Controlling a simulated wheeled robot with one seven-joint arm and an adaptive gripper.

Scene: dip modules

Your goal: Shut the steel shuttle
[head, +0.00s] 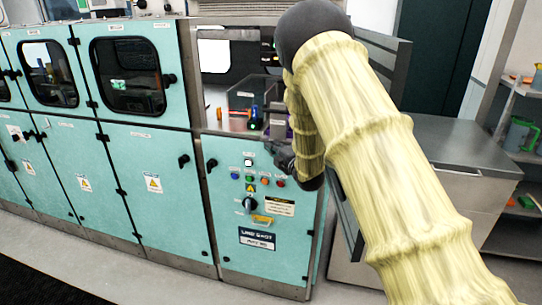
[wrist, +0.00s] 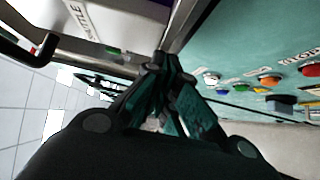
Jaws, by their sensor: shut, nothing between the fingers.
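In the wrist view a pale grey steel part with a partly cut-off label ending in "TTLE" (wrist: 120,22) lies at the top, and I take it to be the steel shuttle. A small green patch shows near its lower edge. My gripper (wrist: 160,66) is shut and empty, with its fingertips close to that part; I cannot tell whether they touch. In the head view my gripper (head: 272,150) is in front of the teal cabinet, just above its button panel. My arm hides part of the opening there, so how far the shuttle stands out is unclear.
The button panel (head: 258,180) has coloured buttons and a black knob (head: 250,204) just below my gripper. An opening with clear walls (head: 240,100) lies above it. A black handle (wrist: 32,48) shows in the wrist view. A grey bench (head: 455,145) stands at right.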

